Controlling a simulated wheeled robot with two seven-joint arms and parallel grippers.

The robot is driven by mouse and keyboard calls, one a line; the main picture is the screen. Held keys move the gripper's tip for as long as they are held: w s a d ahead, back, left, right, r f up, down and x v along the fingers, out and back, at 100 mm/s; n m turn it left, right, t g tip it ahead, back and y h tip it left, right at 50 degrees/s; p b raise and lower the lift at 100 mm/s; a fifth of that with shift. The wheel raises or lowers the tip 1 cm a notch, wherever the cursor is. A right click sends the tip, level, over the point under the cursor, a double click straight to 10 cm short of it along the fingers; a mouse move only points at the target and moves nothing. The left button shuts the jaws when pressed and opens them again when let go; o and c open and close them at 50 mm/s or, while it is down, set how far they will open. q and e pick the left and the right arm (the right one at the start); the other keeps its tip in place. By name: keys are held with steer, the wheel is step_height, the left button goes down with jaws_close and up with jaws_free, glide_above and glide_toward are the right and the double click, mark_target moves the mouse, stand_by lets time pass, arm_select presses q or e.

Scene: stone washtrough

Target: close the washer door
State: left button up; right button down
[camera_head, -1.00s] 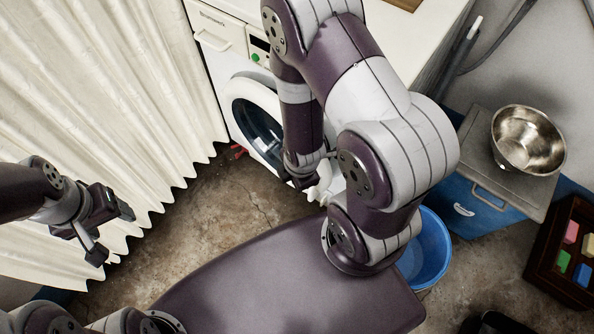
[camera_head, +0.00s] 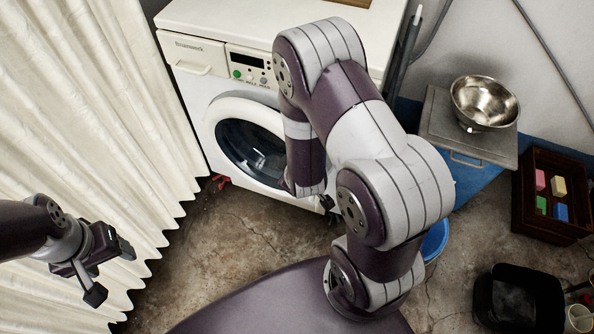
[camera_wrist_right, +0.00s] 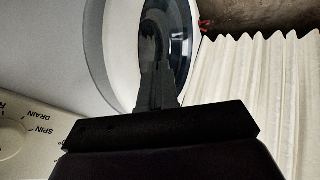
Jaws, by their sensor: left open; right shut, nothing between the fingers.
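The white washer (camera_head: 205,88) stands at the top middle of the head view. Its round door (camera_head: 222,108), a white ring around dark glass, lies close against the front; I cannot tell if it is latched. My right arm covers its right side. The door also shows in the right wrist view (camera_wrist_right: 122,30). My right gripper (camera_wrist_right: 157,88) is shut and empty, with its fingertips over the dark glass in that view; contact is unclear. In the head view it is mostly hidden behind my arm. My left gripper (camera_head: 112,272) is open and empty by the curtain, well away from the washer.
A pale pleated curtain (camera_head: 90,110) hangs left of the washer. A blue bucket (camera_head: 436,240) is partly hidden behind my right arm. A metal bowl (camera_head: 484,103) sits on a grey-topped blue box at right. A black bin (camera_head: 518,300) stands at lower right. Floor before the washer is open.

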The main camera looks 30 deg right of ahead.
steer(key=w+d+f+b, duration=0.1)
steer(key=w+d+f, duration=0.2)
steer(key=w+d, duration=0.1)
steer(key=shift+w+d+f+b, duration=0.15)
steer(key=shift+w+f+b, duration=0.25)
steer(key=shift+w, duration=0.05)
